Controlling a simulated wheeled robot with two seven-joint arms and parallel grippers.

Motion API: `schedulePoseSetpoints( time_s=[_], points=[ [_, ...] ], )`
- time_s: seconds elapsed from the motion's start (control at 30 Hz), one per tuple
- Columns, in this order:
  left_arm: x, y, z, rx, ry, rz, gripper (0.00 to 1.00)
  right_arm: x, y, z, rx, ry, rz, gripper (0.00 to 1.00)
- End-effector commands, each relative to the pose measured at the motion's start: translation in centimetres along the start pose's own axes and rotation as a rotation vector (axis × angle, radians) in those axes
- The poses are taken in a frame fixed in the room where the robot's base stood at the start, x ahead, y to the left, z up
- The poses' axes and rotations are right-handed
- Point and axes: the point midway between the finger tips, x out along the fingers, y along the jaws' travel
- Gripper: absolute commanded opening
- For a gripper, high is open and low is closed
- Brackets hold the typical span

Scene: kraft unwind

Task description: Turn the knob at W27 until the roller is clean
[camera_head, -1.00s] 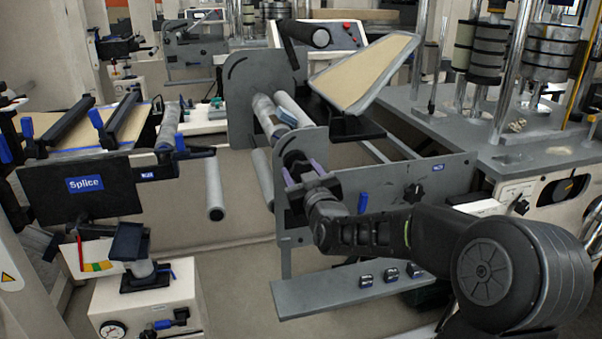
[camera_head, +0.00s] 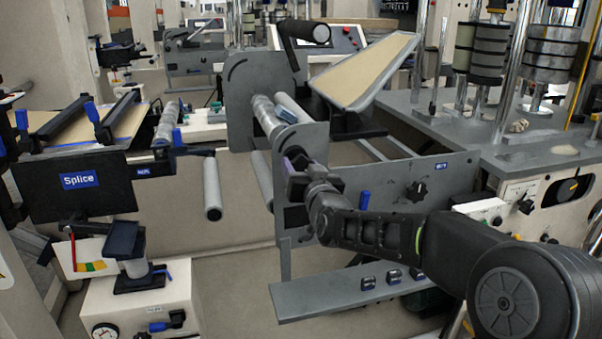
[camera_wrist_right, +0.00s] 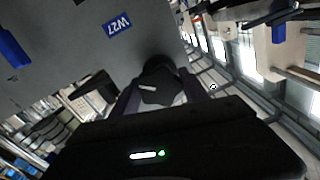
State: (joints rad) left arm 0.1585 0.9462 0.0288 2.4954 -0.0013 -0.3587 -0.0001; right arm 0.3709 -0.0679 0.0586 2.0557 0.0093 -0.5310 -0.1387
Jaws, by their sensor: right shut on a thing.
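In the right wrist view a dark knob (camera_wrist_right: 160,84) with a white mark sits on the grey panel (camera_wrist_right: 60,45), near the blue W27 label (camera_wrist_right: 117,24). My right gripper (camera_wrist_right: 161,92) is shut on this knob, one finger on each side. In the head view my right gripper (camera_head: 298,178) is at the left end of the grey side panel (camera_head: 345,194) and hides the knob. I cannot tell how clean the rollers are. My left gripper is not in view.
Another black knob (camera_head: 416,191) and a blue lever (camera_head: 364,200) are on the panel, right of my gripper. A grey shelf (camera_head: 340,293) with small switches lies below my forearm. The Splice table (camera_head: 75,188) stands at the left. Open floor lies between.

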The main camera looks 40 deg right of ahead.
Motion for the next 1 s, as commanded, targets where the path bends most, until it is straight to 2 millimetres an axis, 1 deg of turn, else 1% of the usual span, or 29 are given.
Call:
schedulePoseSetpoints(
  time_s=[0.03,0.47,0.67,1.0],
  points=[
    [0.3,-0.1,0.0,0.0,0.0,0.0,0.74,0.0,0.0,0.2,0.011,-0.002,-0.001,0.12],
    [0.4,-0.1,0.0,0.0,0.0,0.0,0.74,0.0,0.0,0.1,0.029,-0.002,0.0,0.12],
    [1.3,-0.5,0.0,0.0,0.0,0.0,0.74,0.0,0.1,0.3,0.091,0.0,0.0,0.12],
    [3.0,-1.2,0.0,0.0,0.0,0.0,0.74,0.0,0.1,0.3,0.253,-0.001,0.0,0.12]
  ],
)
